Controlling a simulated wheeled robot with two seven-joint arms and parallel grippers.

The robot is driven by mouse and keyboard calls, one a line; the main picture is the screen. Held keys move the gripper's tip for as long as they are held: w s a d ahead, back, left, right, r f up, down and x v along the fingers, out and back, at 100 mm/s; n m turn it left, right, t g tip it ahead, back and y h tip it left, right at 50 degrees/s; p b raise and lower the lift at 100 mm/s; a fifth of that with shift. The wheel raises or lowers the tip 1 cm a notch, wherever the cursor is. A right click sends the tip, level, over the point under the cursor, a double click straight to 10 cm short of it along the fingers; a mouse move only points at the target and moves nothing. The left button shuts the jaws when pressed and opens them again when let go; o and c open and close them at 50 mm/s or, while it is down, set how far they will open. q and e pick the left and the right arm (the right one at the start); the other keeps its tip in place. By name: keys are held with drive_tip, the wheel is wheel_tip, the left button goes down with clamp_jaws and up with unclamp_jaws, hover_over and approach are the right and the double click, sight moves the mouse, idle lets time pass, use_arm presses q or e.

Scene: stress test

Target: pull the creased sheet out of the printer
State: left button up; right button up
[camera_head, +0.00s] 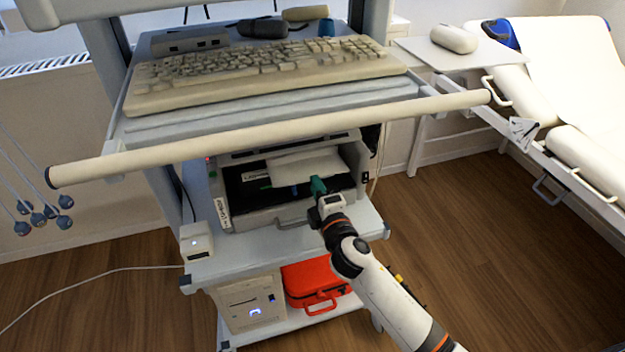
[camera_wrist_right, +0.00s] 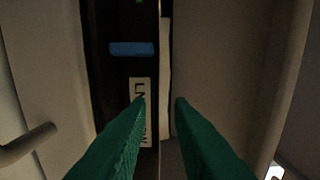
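The printer (camera_head: 290,222) stands on the trolley's middle shelf with its front open. The white sheet (camera_head: 305,167) lies in the opening; its creases are hard to make out. My right gripper (camera_head: 318,186), with green fingers, reaches into the opening at the sheet's near edge. In the right wrist view its fingers (camera_wrist_right: 159,100) are apart. A thin pale strip (camera_wrist_right: 165,75), apparently the sheet seen edge-on, shows beyond the gap between them, touching neither finger visibly. Its far end is unclear. My left gripper is not in view.
A pale bar (camera_head: 270,135) and a keyboard (camera_head: 260,70) are above the printer. A white box (camera_head: 196,241) stands left of it. An orange case (camera_head: 312,281) sits on the shelf below. A bed (camera_head: 560,80) is at right. Open floor lies between.

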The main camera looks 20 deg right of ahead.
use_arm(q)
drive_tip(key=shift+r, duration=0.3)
use_arm(e)
drive_tip(key=shift+w, duration=1.4)
drive_tip(key=shift+c, duration=0.2)
clamp_jaws()
drive_tip(key=shift+r, duration=0.1)
drive_tip(key=shift+r, duration=0.1)
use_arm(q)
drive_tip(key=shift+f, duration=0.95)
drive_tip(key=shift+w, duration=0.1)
use_arm(e)
drive_tip(key=shift+s, duration=0.1)
